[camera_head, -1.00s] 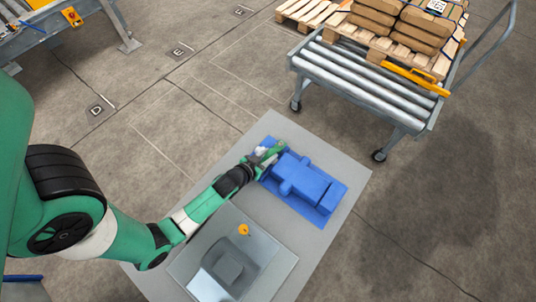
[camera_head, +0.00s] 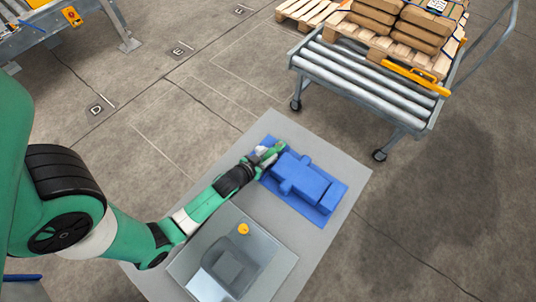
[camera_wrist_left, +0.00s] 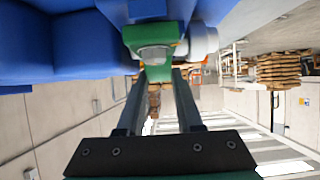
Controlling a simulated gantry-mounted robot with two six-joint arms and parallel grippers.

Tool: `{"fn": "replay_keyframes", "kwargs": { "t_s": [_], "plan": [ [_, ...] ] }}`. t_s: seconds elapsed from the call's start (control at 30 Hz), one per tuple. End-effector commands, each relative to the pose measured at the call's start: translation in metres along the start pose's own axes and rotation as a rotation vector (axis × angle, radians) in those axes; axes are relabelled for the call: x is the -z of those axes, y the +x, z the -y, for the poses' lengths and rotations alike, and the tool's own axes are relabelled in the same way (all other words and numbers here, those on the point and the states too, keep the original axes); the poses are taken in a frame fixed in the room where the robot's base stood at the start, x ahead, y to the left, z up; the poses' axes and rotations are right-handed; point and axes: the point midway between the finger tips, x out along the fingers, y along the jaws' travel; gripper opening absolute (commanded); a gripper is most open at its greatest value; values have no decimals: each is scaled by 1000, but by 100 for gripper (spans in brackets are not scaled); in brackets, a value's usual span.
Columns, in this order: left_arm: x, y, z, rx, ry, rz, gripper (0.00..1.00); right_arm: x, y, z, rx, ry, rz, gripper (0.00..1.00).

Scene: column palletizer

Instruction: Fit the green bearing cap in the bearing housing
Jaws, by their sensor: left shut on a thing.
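The green bearing cap (camera_wrist_left: 155,68) shows in the left wrist view at the ends of my left gripper's two dark fingers, which are shut on it. In the head view, my left gripper (camera_head: 263,161) is at the upper left end of the blue bearing housing (camera_head: 308,184). The housing also shows in the left wrist view (camera_wrist_left: 60,45), at the upper left, close to the cap. A pale round part (camera_wrist_left: 203,42) is right beside the cap. The exact contact between cap and housing is hidden. My right gripper is not in view.
The housing is on a grey table (camera_head: 330,163). A grey tray (camera_head: 275,262) lies nearer, with an orange round piece (camera_head: 243,229) at its far edge. A roller cart (camera_head: 375,82) with a loaded pallet stands beyond the table. Open floor lies left of the table.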

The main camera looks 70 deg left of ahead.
Motion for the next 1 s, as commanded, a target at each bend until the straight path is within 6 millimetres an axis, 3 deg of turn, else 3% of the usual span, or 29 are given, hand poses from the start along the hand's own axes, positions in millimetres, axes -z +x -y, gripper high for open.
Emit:
{"fn": "replay_keyframes", "kwargs": {
  "t_s": [0.2, 0.23, 0.4, 0.77, 1.0],
  "plan": [
    [2, 0, 0, -1, 0, -4, 0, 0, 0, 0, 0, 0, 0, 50],
    [2, 0, 0, -1, 0, -4, 40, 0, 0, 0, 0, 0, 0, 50],
    [1, 0, 0, 0, 0, -2, 70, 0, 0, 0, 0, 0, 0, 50],
    [-1, -6, 0, 0, 0, 4, 70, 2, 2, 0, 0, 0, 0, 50],
    [1, -54, 0, -1, 1, 4, 70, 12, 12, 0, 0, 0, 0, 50]
  ]
}}
